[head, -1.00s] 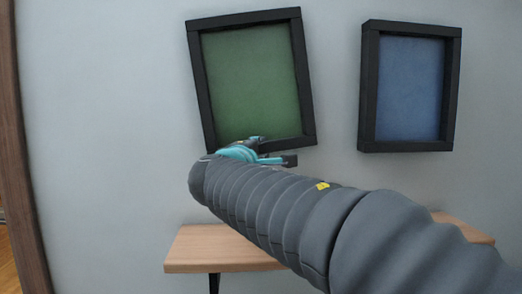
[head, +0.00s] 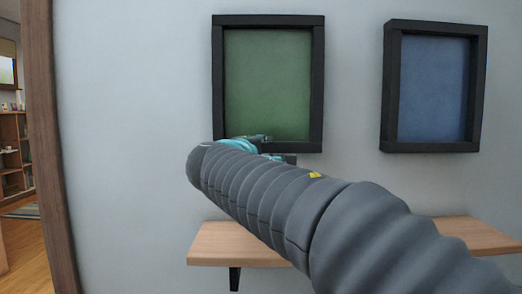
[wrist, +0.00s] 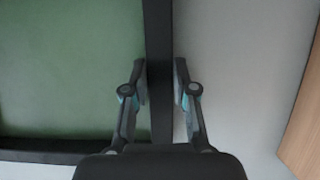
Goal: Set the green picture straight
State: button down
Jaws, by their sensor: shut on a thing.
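The green picture (head: 267,85) hangs on the wall in a thick black frame. Its top edge looks level and its sides look upright or very nearly so. My gripper (head: 268,148) is at the frame's lower edge, left of its middle, partly hidden behind my arm in the head view. In the wrist view, the two fingers (wrist: 160,85) are shut on the black lower bar of the frame (wrist: 158,35), one on each side of it. The green panel (wrist: 70,70) shows to the left of the bar there. My arm hides the frame's lower left corner in the head view.
A blue picture (head: 433,90) in a similar black frame hangs to the right, apart from the green one. A wooden shelf (head: 235,245) juts from the wall below, partly behind my arm. A wooden wall edge (head: 50,150) and a further room are at the left.

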jog(key=c, duration=0.9)
grip_release()
jog(key=shift+d, duration=0.1)
jog(key=v, duration=1.2)
jog(key=s+d+f+m+g, duration=0.3)
jog(key=d+f+g, duration=0.1)
jog(key=d+f, duration=0.55)
jog(key=s+d+f+m+g, duration=0.3)
jog(key=d+f+g, duration=0.1)
jog(key=d+f, duration=0.5)
jog(key=s+d+f+m+g+y, duration=0.1)
jog(key=s+f+m+y, duration=0.1)
jog(key=s+f, duration=0.3)
jog(key=s+d+f+m+g+y, duration=0.1)
jog(key=s+d+f+m, duration=0.1)
jog(key=s+f, duration=0.3)
jog(key=s+d+f+m+g+y+p, duration=0.1)
jog(key=s+d+f+m+y, duration=0.1)
jog(key=s+f+m, duration=0.2)
jog(key=shift+s+f+g+y, duration=0.3)
jog(key=shift+s+f, duration=0.55)
jog(key=shift+f, duration=0.05)
